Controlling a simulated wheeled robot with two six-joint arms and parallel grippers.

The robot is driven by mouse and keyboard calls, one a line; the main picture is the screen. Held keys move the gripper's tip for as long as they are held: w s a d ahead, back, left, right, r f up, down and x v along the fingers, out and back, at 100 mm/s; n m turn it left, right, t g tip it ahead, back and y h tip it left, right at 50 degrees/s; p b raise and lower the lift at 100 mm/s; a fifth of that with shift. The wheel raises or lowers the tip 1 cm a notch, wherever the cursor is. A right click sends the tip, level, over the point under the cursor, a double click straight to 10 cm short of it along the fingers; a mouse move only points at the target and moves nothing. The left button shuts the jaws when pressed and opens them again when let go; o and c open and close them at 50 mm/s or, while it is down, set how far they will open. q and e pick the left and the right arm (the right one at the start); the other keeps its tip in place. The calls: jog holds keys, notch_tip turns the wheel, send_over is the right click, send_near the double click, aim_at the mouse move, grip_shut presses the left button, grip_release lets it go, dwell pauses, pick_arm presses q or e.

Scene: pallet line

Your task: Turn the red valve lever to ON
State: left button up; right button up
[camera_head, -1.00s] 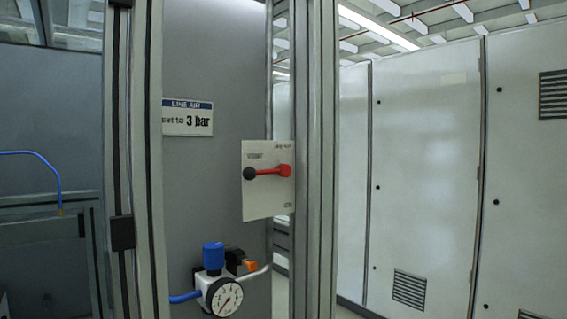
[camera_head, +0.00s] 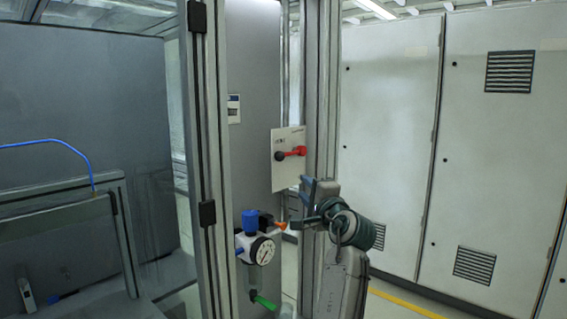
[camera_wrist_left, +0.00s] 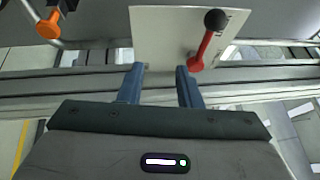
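The red valve lever (camera_head: 293,153) lies about level on a pale plate (camera_head: 287,178) fixed to the frame. Its black knob (camera_head: 280,157) points left and its red pivot end is at the right. In the left wrist view the lever (camera_wrist_left: 204,46), its knob (camera_wrist_left: 215,20) and the plate (camera_wrist_left: 160,35) are beyond the fingers. My left gripper (camera_head: 303,204) is just below and to the right of the plate in the head view. The wrist view shows its two fingers (camera_wrist_left: 159,72) apart with nothing held between them. The small lettering on the plate is unreadable. My right gripper is in neither view.
A regulator with a blue knob (camera_head: 250,221) and round gauge (camera_head: 262,250) sits below the plate, with an orange part (camera_head: 281,225) close to my left gripper. Metal posts (camera_head: 319,90) stand beside the plate. Pale cabinets (camera_head: 390,150) line the right.

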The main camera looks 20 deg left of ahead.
pick_arm(q)
jog(key=y, duration=0.1)
send_near(287, 155)
jog(key=x, duration=0.2)
jog(key=shift+n, duration=0.3)
jog(key=p+x, duration=0.5)
jog(key=x, duration=0.4)
jog(key=shift+s+a+r, duration=0.1)
jog(key=shift+r, duration=0.05)
jog(key=shift+w+a, duration=0.4)
jog(key=shift+w, duration=0.15)
jog(key=shift+c, duration=0.4)
grip_shut()
